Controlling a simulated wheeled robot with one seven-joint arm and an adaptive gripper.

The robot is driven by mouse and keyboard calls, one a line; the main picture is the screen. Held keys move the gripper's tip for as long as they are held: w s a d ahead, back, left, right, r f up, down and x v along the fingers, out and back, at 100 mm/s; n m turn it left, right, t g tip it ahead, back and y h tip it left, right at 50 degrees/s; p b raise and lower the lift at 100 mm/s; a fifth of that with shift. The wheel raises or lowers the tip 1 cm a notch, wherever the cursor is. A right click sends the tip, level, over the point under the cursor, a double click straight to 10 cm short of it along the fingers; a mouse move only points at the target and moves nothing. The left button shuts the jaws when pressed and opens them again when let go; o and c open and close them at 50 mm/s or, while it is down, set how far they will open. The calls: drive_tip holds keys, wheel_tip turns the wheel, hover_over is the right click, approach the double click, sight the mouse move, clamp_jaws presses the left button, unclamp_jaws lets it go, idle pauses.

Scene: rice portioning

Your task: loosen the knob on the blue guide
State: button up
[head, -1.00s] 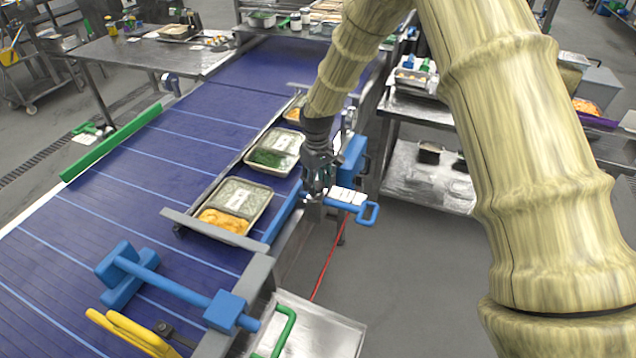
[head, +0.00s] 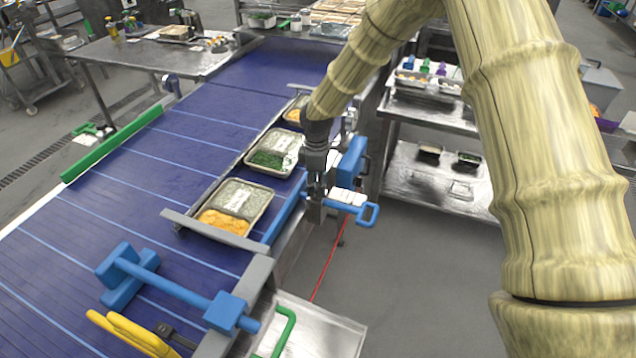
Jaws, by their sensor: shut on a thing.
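The blue guide (head: 287,212) runs along the conveyor's right edge, with a blue block (head: 351,160) behind and a blue loop handle (head: 371,212) sticking out to the right. My gripper (head: 316,193) points down over the guide, between the trays and the handle. It is shut at the guide's knob, which my fingers hide. A white label or plate lies on the guide just right of my fingers.
Food trays (head: 247,225) stand on the purple conveyor (head: 150,190) left of my gripper. A blue bar fixture (head: 170,288) and yellow handles (head: 130,335) lie at the front left.

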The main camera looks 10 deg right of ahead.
sight(317, 186)
drive_tip(key=shift+s+f+n, duration=0.1)
drive_tip(key=shift+f+n, duration=0.05)
drive_tip(key=shift+n, duration=0.55)
drive_tip(key=o, duration=1)
drive_tip(key=shift+r, duration=0.35)
wheel_tip(317, 186, up, 12)
drive_tip(key=shift+f, duration=0.25)
